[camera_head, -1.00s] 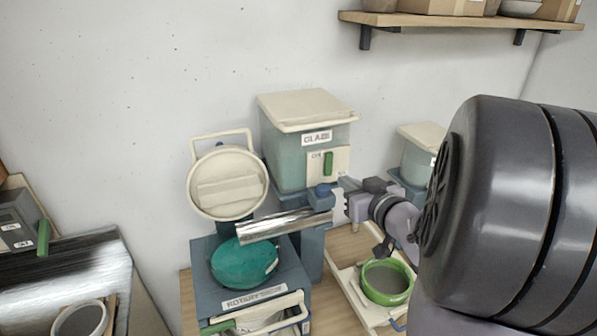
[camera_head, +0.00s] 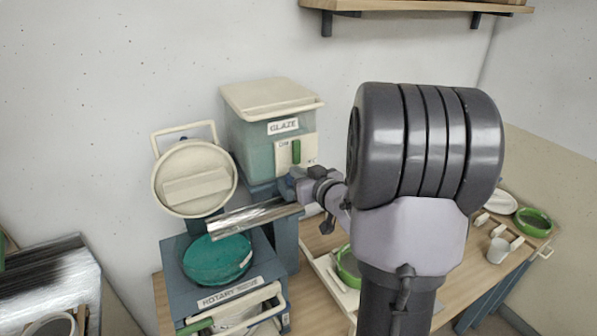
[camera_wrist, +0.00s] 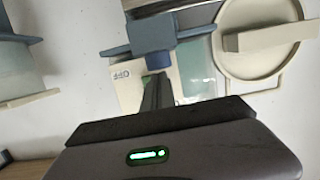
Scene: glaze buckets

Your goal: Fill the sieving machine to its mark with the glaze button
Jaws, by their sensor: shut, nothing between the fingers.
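In the head view the glaze tank (camera_head: 254,150) is pale teal with a cream lid and a GLAZE label. A cream panel on its front carries an upright green switch or button (camera_head: 295,151). Below and left, the blue sieving machine (camera_head: 182,285) has a teal round sieve (camera_head: 215,262), its round cream lid (camera_head: 195,180) raised. A shiny metal chute (camera_head: 250,219) lies above the sieve. My gripper (camera_head: 288,188) is just below the panel. In the wrist view its shut, empty fingers (camera_wrist: 153,82) overlap the panel (camera_wrist: 126,88), beside the blue spout (camera_wrist: 161,60); contact is unclear. The fill mark is not discernible.
A green-rimmed bowl (camera_head: 346,266) stands in a tray on the wooden table, partly behind my arm. White cups (camera_head: 497,250) and another green bowl (camera_head: 533,222) are at the right. A wall shelf (camera_head: 415,6) hangs above.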

